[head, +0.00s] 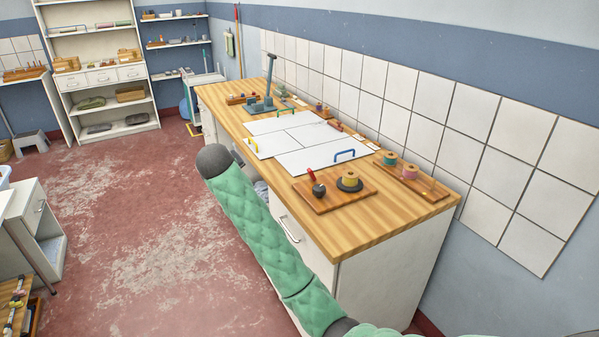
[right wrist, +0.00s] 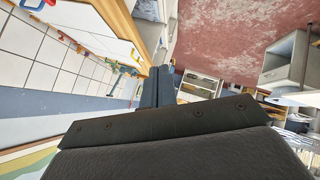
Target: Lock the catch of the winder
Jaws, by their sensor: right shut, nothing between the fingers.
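The winder appears to be the wooden board (head: 322,201) at the near end of the worktop. It carries a yellow spool (head: 350,179) on a dark round base, a black ball knob (head: 319,189) and a small red lever (head: 311,174) tilted to one side. I cannot tell which part is the catch or whether it is locked. My right gripper (right wrist: 157,85) is shut and empty in the right wrist view, away from the board, with the counter to the left of it. In the head view my green right arm crosses in front of the cabinet; its fingers do not show. My left gripper is out of view.
The wooden worktop (head: 397,213) stands against a tiled wall. White panels (head: 306,157) with coloured handles lie behind the board. A rack with several spools (head: 410,178) is on its right. A teal stand (head: 266,98) is at the far end. Red floor is open left.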

